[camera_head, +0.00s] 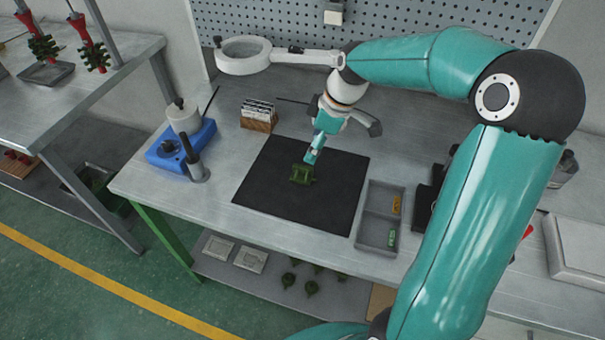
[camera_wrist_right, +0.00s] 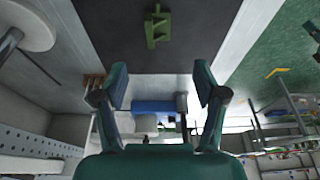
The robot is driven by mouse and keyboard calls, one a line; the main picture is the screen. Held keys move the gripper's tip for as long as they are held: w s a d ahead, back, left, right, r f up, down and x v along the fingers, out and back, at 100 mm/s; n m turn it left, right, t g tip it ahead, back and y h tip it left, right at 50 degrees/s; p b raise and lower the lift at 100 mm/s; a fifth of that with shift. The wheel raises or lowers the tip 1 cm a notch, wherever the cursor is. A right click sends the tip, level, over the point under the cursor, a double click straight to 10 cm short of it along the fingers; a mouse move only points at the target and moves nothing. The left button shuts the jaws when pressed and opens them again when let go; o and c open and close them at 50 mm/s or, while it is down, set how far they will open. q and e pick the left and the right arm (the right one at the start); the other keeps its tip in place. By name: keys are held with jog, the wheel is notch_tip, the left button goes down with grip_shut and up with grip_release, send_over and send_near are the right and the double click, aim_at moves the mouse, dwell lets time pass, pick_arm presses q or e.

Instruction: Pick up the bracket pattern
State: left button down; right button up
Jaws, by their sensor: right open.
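The bracket pattern is a small green piece (camera_head: 302,174) lying on the black mat (camera_head: 275,199) on the workbench. It also shows at the top middle of the right wrist view (camera_wrist_right: 157,29), beyond the fingertips and apart from them. My right gripper (camera_head: 312,153) is above the mat, just behind the bracket pattern in the head view. In the right wrist view its two fingers (camera_wrist_right: 160,82) are spread with nothing between them. In the head view I cannot make out both fingertips. My left gripper is not in view.
A grey divided tray (camera_head: 369,231) with small coloured pieces stands right of the mat. A blue device (camera_head: 170,153) stands at the bench's left, near a card holder (camera_head: 257,124). A ring magnifier lamp (camera_head: 243,69) hangs behind. The mat around the bracket pattern is clear.

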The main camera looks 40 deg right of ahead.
send_over(303, 176)
jog(key=s, duration=0.1)
jog(key=f, duration=0.5)
jog(key=shift+s+d+f, duration=0.2)
jog(key=shift+d+f, duration=0.1)
jog(key=shift+s+d+p+x, duration=0.1)
jog(key=shift+p+x, duration=0.05)
jog(key=shift+x, duration=0.8)
jog(key=shift+s+d+p+x, duration=0.1)
jog(key=shift+s+p+x, duration=0.05)
jog(key=shift+x, duration=0.75)
jog(key=shift+s+d+p+x, duration=0.1)
jog(key=shift+d+p+x, duration=0.05)
jog(key=shift+x, duration=0.8)
jog(key=shift+f, duration=0.15)
jog(key=shift+c, duration=0.3)
jog(key=c, duration=1)
jog(key=shift+c, duration=0.2)
jog(key=shift+r, duration=0.2)
